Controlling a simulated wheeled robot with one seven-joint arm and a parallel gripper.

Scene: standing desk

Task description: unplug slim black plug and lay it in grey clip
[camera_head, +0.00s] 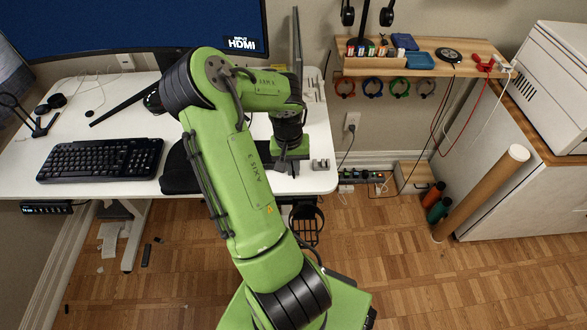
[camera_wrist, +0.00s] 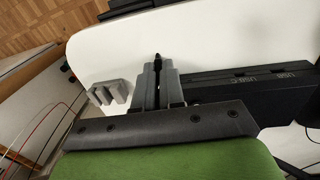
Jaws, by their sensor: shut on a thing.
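My gripper (camera_wrist: 158,84) is shut on a slim black piece, which I take as the slim black plug (camera_wrist: 157,61); its dark tip shows beyond the two grey fingers in the wrist view. In the head view my gripper (camera_head: 289,165) is low over the right end of the white desk. The grey clip (camera_wrist: 109,93) is a small notched block near the desk's edge, left of my fingers in the wrist view and apart from them. In the head view the clip (camera_head: 320,164) is just right of my gripper. No plug shows in it.
A black box with printed port labels (camera_wrist: 245,88) lies right of my fingers in the wrist view. The white desk (camera_head: 318,184) ends just beyond the clip. A keyboard (camera_head: 100,160) lies left. A power strip (camera_head: 362,177) with several plugs is below the desk edge, near the wall.

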